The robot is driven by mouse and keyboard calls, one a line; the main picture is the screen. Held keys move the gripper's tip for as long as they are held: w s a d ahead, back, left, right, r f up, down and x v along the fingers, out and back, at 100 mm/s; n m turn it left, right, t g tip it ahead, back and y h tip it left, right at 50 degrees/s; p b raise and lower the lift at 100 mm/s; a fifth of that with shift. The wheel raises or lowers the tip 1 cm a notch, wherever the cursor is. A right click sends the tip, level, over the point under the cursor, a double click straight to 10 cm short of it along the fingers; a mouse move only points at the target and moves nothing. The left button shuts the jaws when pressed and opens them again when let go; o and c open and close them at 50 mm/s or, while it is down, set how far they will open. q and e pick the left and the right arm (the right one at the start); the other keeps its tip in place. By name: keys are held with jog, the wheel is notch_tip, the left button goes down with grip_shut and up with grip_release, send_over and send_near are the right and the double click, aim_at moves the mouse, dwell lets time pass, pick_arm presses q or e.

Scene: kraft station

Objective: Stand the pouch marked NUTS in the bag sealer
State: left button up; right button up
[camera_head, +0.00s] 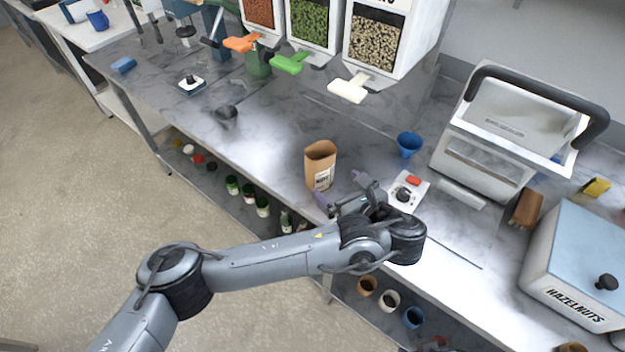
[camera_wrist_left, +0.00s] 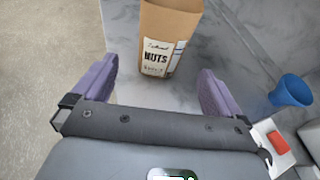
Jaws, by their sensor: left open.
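The pouch marked NUTS (camera_head: 320,163) is a brown kraft paper bag with an open top and a white label. It stands upright on the grey marble worktop near its front edge. It also shows in the left wrist view (camera_wrist_left: 168,45), its label facing my gripper. My left gripper (camera_head: 340,190) is open just to the right of and in front of the pouch. In the left wrist view its two purple fingers (camera_wrist_left: 157,85) point toward the pouch, one to each side, apart from it. The bag sealer (camera_head: 490,150), a white machine with a black handle, stands at the right. My right gripper is not in view.
A blue funnel (camera_head: 409,144) and a white control box with a red button (camera_head: 405,192) stand between pouch and sealer. Dispensers with orange, green and white (camera_head: 348,91) levers line the back. A HAZELNUTS bin (camera_head: 580,265) is at right. Worktop left of the pouch is mostly clear.

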aim_at(325, 174)
pick_arm(q)
jog(key=x, duration=0.4)
jog(key=shift+w+a, duration=0.1)
jog(key=shift+a, duration=0.05)
jog(key=shift+w+a+f+b, duration=0.1)
jog(key=shift+w+f+b, duration=0.1)
jog(key=shift+w+b, duration=0.15)
jog(key=shift+b+x, duration=0.6)
jog(key=shift+x, duration=1.65)
jog(key=shift+w, duration=0.1)
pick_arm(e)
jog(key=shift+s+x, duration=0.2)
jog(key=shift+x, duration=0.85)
pick_arm(q)
jog(key=c, duration=1.1)
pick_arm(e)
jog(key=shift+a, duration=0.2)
pick_arm(q)
jog(key=shift+r, duration=0.2)
